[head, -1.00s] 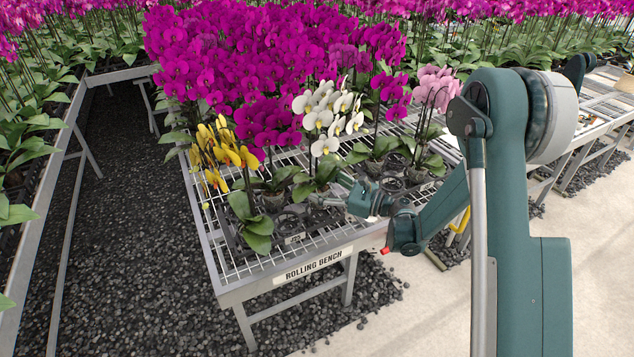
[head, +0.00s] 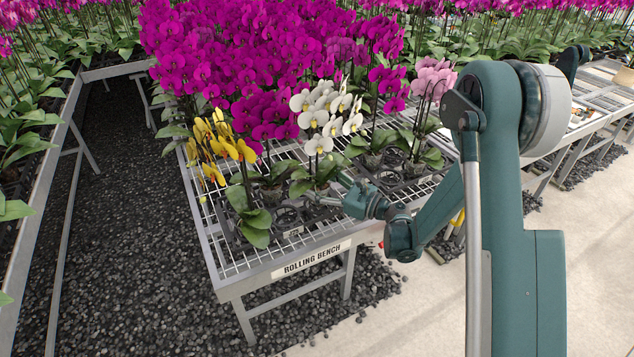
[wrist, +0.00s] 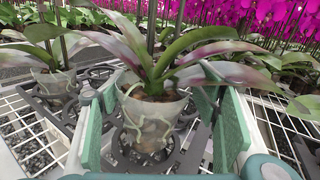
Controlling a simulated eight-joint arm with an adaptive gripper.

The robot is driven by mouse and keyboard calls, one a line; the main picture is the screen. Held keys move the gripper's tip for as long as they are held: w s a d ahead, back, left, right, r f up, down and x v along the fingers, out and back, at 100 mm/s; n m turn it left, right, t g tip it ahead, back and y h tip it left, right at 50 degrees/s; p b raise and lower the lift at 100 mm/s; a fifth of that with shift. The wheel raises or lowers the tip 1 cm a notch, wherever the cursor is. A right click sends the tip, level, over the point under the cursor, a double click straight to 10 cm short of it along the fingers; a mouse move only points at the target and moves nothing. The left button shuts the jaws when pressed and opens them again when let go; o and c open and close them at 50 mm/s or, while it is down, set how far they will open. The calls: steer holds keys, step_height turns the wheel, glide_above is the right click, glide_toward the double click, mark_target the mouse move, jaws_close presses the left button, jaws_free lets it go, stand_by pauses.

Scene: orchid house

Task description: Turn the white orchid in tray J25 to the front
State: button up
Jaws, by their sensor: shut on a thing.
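The white orchid (head: 322,108) stands upright near the front of the rolling bench, several blooms showing their faces in the head view. Its clear pot (wrist: 152,122), with pale roots inside, stands in a dark tray (wrist: 182,150) in the wrist view. My gripper (wrist: 153,108) is shut on this pot, one green pad on each side. In the head view my gripper (head: 332,196) reaches in low from the right, under the leaves. The small tray label (head: 293,232) is too small to read surely.
A yellow orchid (head: 220,145) stands to the left and a pink one (head: 434,78) to the right. Magenta orchids (head: 215,60) crowd behind. A neighbouring clear pot (wrist: 55,82) sits close on the left. The bench's front edge (head: 290,272) is clear.

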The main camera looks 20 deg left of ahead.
mark_target(317, 172)
steer(key=shift+f+b, duration=1.05)
steer(key=shift+f, duration=0.8)
steer(key=shift+r, duration=0.1)
step_height(317, 172, up, 9)
steer(key=p, duration=0.8)
steer(key=shift+f+b, duration=0.3)
steer(key=shift+f, duration=2.9)
steer(key=shift+f+b, duration=0.35)
steer(key=shift+f, duration=1.55)
steer(key=shift+f, duration=0.1)
